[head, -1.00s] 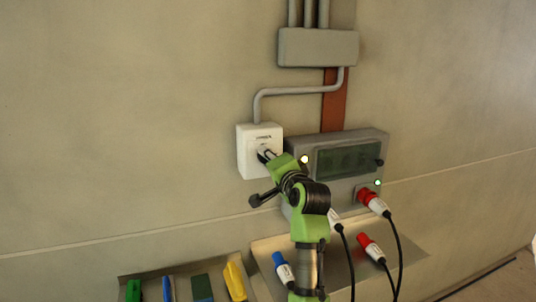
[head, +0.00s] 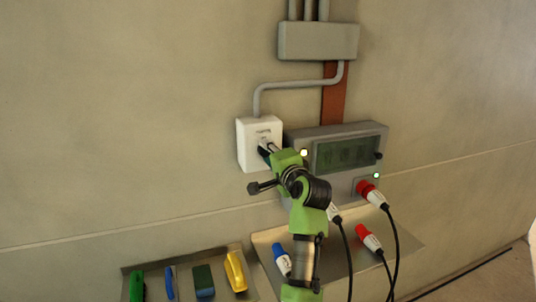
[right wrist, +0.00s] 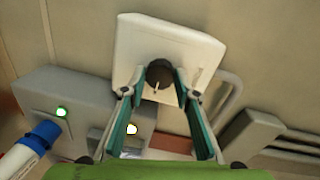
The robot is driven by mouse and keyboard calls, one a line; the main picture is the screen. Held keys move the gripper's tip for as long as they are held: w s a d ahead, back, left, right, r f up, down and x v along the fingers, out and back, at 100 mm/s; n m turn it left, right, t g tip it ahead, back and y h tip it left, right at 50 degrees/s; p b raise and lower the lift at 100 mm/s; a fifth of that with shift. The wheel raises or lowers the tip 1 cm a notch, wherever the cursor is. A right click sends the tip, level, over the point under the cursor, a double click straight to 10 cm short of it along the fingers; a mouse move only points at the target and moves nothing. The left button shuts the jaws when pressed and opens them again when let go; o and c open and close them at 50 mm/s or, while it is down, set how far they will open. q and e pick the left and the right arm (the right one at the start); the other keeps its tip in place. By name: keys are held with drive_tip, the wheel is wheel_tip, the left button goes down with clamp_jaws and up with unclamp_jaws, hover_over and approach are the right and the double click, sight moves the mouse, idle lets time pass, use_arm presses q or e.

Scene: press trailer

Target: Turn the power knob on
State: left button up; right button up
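The power knob (right wrist: 160,74) is black and round with a small white mark, on the front of a white box (head: 259,128) fixed to the wall. The box fills the upper middle of the right wrist view (right wrist: 170,48). My right gripper (head: 266,151) is at the knob. In the right wrist view its two teal fingers (right wrist: 161,85) stand on either side of the knob, very close to it. I cannot tell whether they press on it. In the head view the gripper mostly hides the knob. My left gripper is not in view.
A grey panel (head: 300,140) with a dark display (head: 345,154) and lit lamps is right of the box. A tray with colored blocks (head: 236,272) and a blue plug (head: 282,260) are lower down. The wall at left is clear.

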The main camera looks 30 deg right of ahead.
drive_tip(key=shift+o, duration=1.3)
drive_tip(key=v, duration=1.2)
